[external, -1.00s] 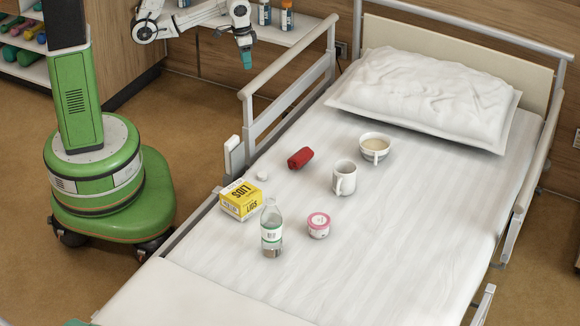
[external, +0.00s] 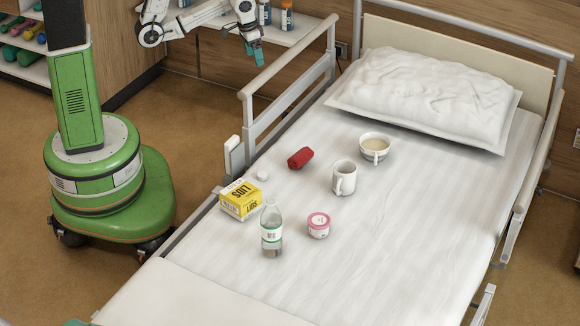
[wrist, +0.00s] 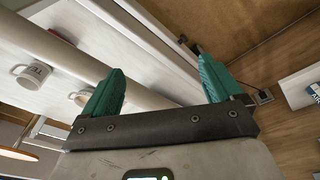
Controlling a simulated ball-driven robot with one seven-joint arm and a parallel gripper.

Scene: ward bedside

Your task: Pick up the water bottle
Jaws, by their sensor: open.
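The water bottle (external: 271,230) is clear with a white and green label. It stands upright on the bed at the front left in the external view, and no bottle shows in the wrist view. My gripper (external: 256,54) is at the top of the external view, beyond the bed's left rail and far from the bottle. In the wrist view its two teal fingers (wrist: 162,85) stand wide apart with nothing between them.
The raised rail (external: 290,75) lies between my gripper and the bed.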

